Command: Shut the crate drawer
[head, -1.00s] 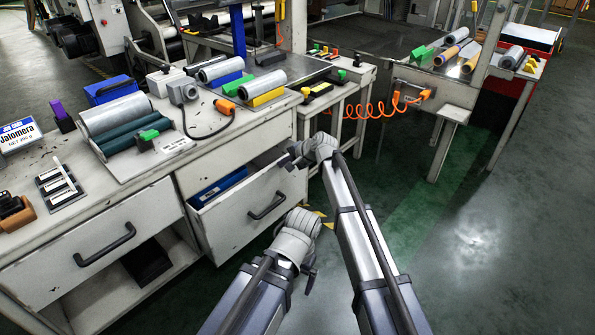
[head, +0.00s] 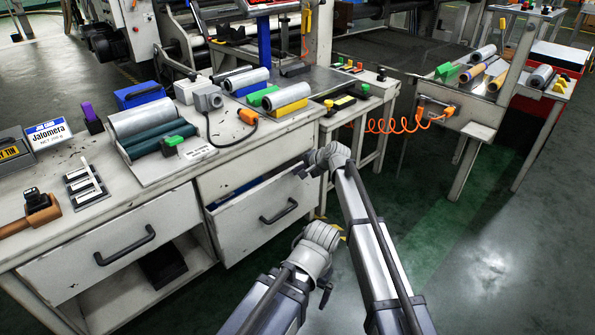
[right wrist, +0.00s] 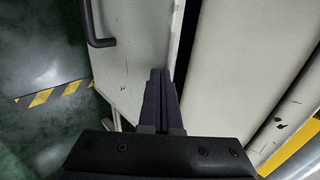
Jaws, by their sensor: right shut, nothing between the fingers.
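The crate drawer (head: 255,222) is the white drawer under the bench's right part. It stands partly open, with a dark handle (head: 279,211) and a strip of blue (head: 237,191) showing inside. My right gripper (head: 301,171) is by the drawer front's upper right corner. In the right wrist view its fingers (right wrist: 160,88) are shut and empty, over the drawer front's top edge beside a dark gap; contact cannot be told. The drawer handle also shows there (right wrist: 98,28). My left gripper (head: 326,295) hangs lower, in front of the drawer and apart from it; its fingers are too unclear to read.
A closed drawer (head: 95,262) with a handle sits left, above an open shelf (head: 140,300). Rollers (head: 140,118) and tools lie on the bench top. A coiled orange hose (head: 395,125) hangs at a side table on the right. The green floor (head: 430,260) at right is clear.

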